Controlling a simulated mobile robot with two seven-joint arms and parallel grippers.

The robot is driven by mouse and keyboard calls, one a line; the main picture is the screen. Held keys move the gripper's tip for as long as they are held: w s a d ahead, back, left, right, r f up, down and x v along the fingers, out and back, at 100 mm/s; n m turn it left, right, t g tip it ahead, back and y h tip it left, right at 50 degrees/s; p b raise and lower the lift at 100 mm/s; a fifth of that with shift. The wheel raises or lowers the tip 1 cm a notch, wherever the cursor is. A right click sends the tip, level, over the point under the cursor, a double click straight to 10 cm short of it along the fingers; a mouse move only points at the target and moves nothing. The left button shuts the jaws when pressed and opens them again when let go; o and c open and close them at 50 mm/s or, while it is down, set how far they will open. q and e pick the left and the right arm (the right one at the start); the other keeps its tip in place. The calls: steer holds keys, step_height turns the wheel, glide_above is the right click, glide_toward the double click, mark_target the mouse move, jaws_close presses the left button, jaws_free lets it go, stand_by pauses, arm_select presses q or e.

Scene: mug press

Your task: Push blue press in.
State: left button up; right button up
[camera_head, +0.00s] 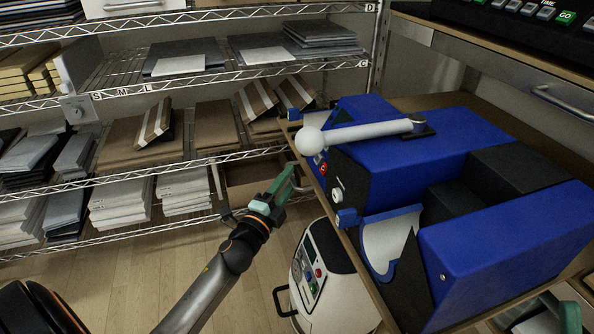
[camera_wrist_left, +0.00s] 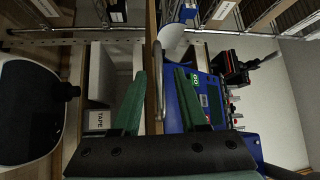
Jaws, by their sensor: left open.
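The blue press (camera_head: 400,160) stands on the wooden bench at the right of the head view. Its long white lever with a ball end (camera_head: 309,141) reaches left over the bench edge. In the left wrist view the blue press body (camera_wrist_left: 190,102) is partly behind a finger, and a white rounded part (camera_wrist_left: 172,38) shows above. My left gripper (camera_head: 281,187) is left of the press and apart from it in the head view. Its two green fingers are spread and empty in the wrist view (camera_wrist_left: 160,95). A green fingertip at the lower right (camera_head: 571,318) seems to be my right gripper, mostly cut off.
The bench edge (camera_head: 352,250) runs along the press's near-left side. A white machine with a control panel (camera_head: 325,275) stands on the floor below it. Wire shelves (camera_head: 190,160) with packages fill the back left. A metal handle bar (camera_wrist_left: 158,75) shows between the fingers in the wrist view.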

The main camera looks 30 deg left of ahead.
arm_select(q)
steer(key=shift+w+a+r, duration=0.1)
steer(key=shift+w+r, duration=0.05)
steer(key=shift+w, duration=1.05)
steer(key=shift+w+a+r, duration=0.1)
steer(key=shift+w+r, duration=0.05)
steer(key=shift+w, duration=1)
steer(key=shift+c, duration=0.4)
steer(key=c, duration=0.6)
steer(key=shift+r, duration=0.1)
